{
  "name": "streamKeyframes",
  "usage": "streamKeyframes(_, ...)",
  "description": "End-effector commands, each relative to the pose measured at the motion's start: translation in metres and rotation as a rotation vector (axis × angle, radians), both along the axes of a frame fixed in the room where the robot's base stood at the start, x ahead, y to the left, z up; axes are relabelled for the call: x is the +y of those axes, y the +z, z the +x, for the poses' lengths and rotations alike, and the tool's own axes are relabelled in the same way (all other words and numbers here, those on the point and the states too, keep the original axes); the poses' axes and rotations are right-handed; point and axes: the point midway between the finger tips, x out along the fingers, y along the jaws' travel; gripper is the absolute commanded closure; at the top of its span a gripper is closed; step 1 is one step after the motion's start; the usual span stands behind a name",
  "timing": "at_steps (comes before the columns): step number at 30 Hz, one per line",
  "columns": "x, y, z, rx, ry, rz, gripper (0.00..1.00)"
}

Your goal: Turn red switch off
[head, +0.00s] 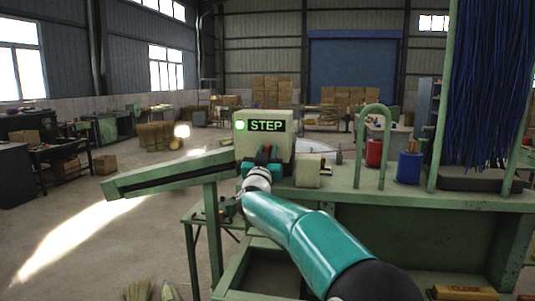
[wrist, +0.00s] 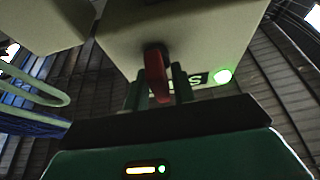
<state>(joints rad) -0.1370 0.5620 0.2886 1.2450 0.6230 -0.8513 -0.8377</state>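The red switch (wrist: 155,77) is a small lever on the pale control box (wrist: 190,35) in the wrist view. In the head view the box (head: 279,123) carries a lit green lamp and a "STEP" sign, and a bit of red shows just above my gripper (head: 264,153). In the wrist view the two dark green fingers of my gripper (wrist: 160,88) stand apart, one on each side of the lever. A gap shows between lever and fingers; I cannot tell whether either touches it.
The box stands on a green machine bench (head: 440,198). To its right are a small pale block (head: 308,171), a green hoop (head: 374,108), a red spool (head: 374,153) and a blue spool (head: 409,168). A green sloping arm (head: 165,177) extends left. Blue bristles (head: 490,80) hang at right.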

Motion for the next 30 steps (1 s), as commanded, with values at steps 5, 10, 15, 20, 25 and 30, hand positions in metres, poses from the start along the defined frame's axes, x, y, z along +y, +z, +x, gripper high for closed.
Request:
streamKeyframes(5,0.0000,0.0002,-0.0002,0.000,0.000,0.001,0.97)
streamKeyframes(10,0.0003,0.0003,-0.0003,-0.004,0.000,0.015,0.97)
streamKeyframes(15,0.0001,0.0004,-0.0003,-0.013,0.000,0.067,0.97)
streamKeyframes(20,0.0001,0.0007,-0.0005,-0.032,0.001,0.159,0.97)
streamKeyframes(25,-0.0007,0.0002,-0.0004,-0.059,0.000,0.296,0.97)
streamKeyframes(30,-0.0012,0.0000,-0.0008,-0.089,0.001,0.454,0.97)
